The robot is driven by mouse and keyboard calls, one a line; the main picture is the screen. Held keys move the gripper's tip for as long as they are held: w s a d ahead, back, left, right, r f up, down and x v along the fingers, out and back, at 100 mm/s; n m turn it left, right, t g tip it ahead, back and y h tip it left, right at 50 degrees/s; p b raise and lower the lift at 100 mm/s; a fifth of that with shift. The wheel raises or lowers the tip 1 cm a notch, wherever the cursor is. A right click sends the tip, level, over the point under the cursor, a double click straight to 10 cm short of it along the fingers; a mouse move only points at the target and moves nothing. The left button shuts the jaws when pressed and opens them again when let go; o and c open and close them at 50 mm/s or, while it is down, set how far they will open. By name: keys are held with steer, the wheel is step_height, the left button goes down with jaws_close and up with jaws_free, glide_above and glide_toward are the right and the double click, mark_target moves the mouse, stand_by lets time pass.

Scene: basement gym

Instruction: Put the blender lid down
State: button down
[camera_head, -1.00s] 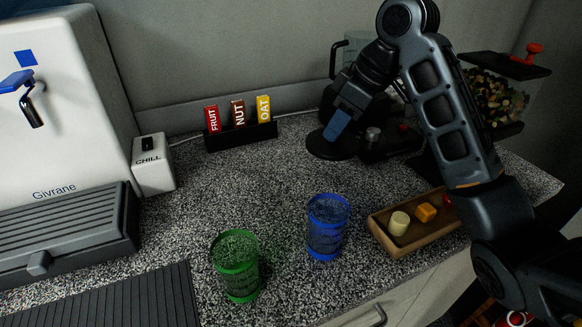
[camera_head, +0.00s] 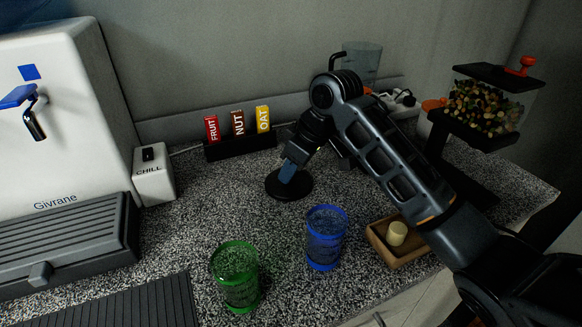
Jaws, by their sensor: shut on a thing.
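The blender lid (camera_head: 301,190) is a round black disc. It is low over the speckled counter, behind the blue cup and in front of the bar rack; I cannot tell whether it touches the counter. My gripper (camera_head: 288,172) is shut on the lid from above, with a blue part showing at the grip. The fingertips are mostly hidden by my wrist. The blender jug (camera_head: 363,62) is clear and stands at the back by the wall, its base mostly hidden behind my arm.
A blue cup (camera_head: 325,238) and a green cup (camera_head: 236,276) stand in front. A wooden tray (camera_head: 404,250) is at right, partly behind my arm. The rack of bars (camera_head: 240,148) is at the back. A snack dispenser (camera_head: 487,105) stands far right. Counter left of the lid is clear.

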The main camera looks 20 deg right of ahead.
steer(key=c, duration=1)
jaws_free()
steer(key=v, duration=1.2)
steer(key=shift+r, duration=0.15)
